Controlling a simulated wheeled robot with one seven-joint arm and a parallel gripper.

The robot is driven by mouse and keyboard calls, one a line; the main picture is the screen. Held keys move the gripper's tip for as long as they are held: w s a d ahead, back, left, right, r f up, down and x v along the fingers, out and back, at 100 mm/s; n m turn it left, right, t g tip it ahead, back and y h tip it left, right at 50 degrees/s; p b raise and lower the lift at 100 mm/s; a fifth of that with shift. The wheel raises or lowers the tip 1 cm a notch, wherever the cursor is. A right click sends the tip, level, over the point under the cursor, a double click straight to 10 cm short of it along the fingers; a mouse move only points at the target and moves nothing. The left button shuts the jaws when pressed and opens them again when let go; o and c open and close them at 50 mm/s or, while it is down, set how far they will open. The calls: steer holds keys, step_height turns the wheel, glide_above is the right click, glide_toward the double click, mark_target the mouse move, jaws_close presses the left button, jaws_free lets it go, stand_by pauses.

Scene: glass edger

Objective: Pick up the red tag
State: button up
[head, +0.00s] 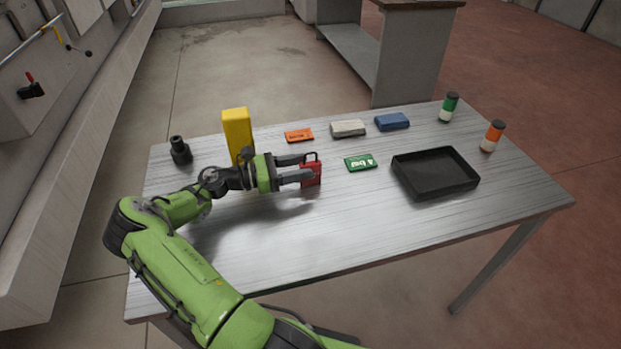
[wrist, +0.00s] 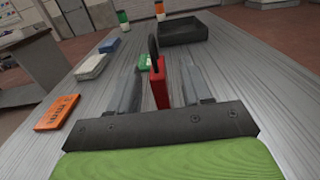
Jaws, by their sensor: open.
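The red tag (head: 311,174) is a red block with a dark loop on top, near the middle of the metal table. It also shows in the wrist view (wrist: 159,84), upright between my fingers. My gripper (head: 300,168) is open, with one finger on each side of the tag. In the wrist view my gripper (wrist: 160,88) shows gaps between the fingers and the tag. The tag's lower part is partly hidden by the near finger in the head view.
A green tag (head: 361,162) lies just right of the red one. An orange block (head: 299,135), a grey block (head: 348,128) and a blue block (head: 392,121) lie behind. A yellow block (head: 237,131) stands close behind my wrist. A black tray (head: 436,188) sits right.

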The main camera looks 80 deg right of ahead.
mark_target(315, 163)
steer(key=b+x, duration=0.3)
steer(key=x, duration=0.2)
steer(key=shift+w+d+f+b, duration=0.1)
steer(key=shift+f+b, duration=0.1)
steer(key=shift+b, duration=0.2)
steer(key=shift+d+r, duration=0.1)
steer(key=shift+r, duration=0.15)
jaws_close()
